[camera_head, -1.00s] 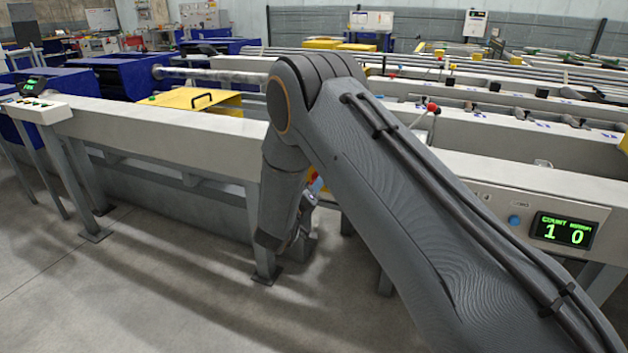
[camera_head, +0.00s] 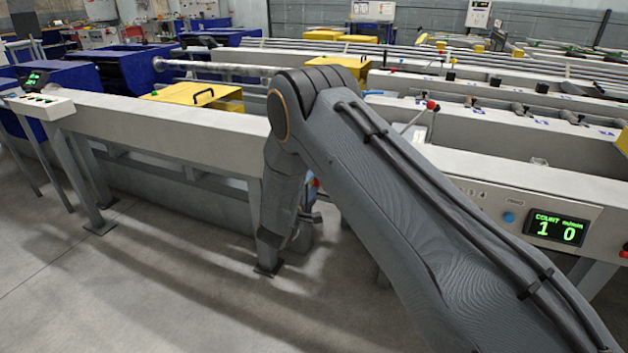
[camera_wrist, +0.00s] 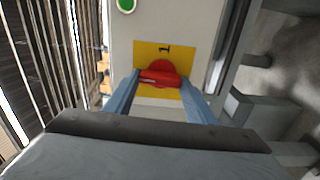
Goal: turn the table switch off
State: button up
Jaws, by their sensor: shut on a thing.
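The table switch is a red rotary knob (camera_wrist: 165,72) on a yellow plate (camera_wrist: 188,56) with a dark mark above the knob, in the wrist view. The knob's handle bar lies nearly level across the picture, tilted slightly. My gripper (camera_wrist: 160,87) has its two blue-grey fingers at either end of this bar and is shut on it. In the head view my arm hides most of the gripper, and the switch cannot be made out clearly there.
A green button (camera_wrist: 126,5) sits above the plate. The runout table (camera_head: 180,127) stretches across the head view on legs. Its display (camera_head: 556,228) reads 1 and 0, with a blue button (camera_head: 508,217) beside it. Bare floor (camera_head: 130,290) lies in front.

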jog(key=shift+a+n, duration=0.1)
jog(key=shift+n, duration=0.2)
jog(key=o, duration=1)
jog(key=shift+o, duration=0.2)
jog(key=v, duration=0.7)
jog(key=shift+s, duration=0.35)
jog(key=shift+a, duration=0.1)
